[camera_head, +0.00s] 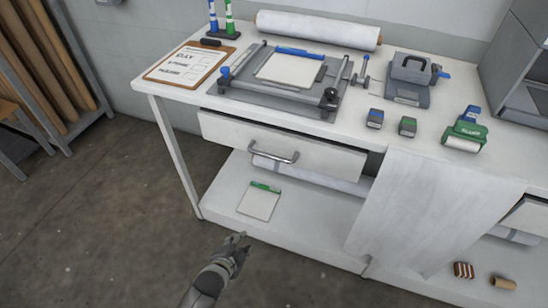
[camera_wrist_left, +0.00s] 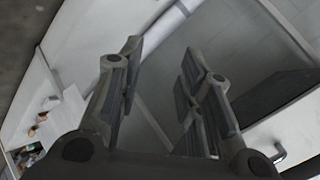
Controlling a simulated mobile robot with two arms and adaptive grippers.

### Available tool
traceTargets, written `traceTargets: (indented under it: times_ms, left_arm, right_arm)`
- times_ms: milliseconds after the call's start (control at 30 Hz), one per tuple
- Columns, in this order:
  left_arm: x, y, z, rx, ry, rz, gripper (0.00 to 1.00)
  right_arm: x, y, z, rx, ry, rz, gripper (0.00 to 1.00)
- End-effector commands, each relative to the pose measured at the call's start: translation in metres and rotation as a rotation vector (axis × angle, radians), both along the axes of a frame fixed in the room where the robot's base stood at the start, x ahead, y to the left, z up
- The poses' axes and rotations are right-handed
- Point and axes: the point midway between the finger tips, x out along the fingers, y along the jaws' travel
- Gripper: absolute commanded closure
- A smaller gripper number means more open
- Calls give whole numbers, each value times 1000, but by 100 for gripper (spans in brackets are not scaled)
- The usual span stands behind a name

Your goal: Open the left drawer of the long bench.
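The long bench (camera_head: 165,90) has a white top. Its left drawer (camera_head: 335,158) has a pale front with a curved metal handle (camera_head: 275,153); a dark gap shows above the front. I cannot tell for sure how far the drawer stands out. My left gripper (camera_head: 240,240) is over the floor in front of the bench, below the handle in the picture and apart from it. In the left wrist view its two fingers (camera_wrist_left: 162,60) are spread with nothing between them. A piece of what looks like the handle (camera_wrist_left: 280,150) shows at lower right there. My right gripper is not in view.
A green-topped pad (camera_head: 259,203) lies on the lower shelf (camera_head: 300,225). A white cloth (camera_head: 415,205) hangs over the bench front right of the drawer. A clipboard (camera_head: 190,65), press (camera_head: 285,80) and stamps stand on top. The floor (camera_head: 110,190) at left is clear.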

Motion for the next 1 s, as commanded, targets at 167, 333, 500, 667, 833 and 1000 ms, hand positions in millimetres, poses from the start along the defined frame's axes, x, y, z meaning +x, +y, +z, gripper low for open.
traceTargets:
  times_ms: [167,333,500,667,833,1000]
  left_arm:
    - [58,-41,127,163,-319,-195,66]
    - [74,-62,208,283,-514,-286,66]
    - [77,-69,236,329,-584,-312,66]
    - [90,-74,235,332,-587,-314,66]
    - [114,-83,229,329,-586,-311,66]
    - [138,-92,224,329,-586,-311,66]
  right_arm:
    - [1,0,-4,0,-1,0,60]
    - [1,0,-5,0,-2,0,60]
    - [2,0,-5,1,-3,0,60]
    - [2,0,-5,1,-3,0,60]
    - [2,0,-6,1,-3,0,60]
    - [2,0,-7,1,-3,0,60]
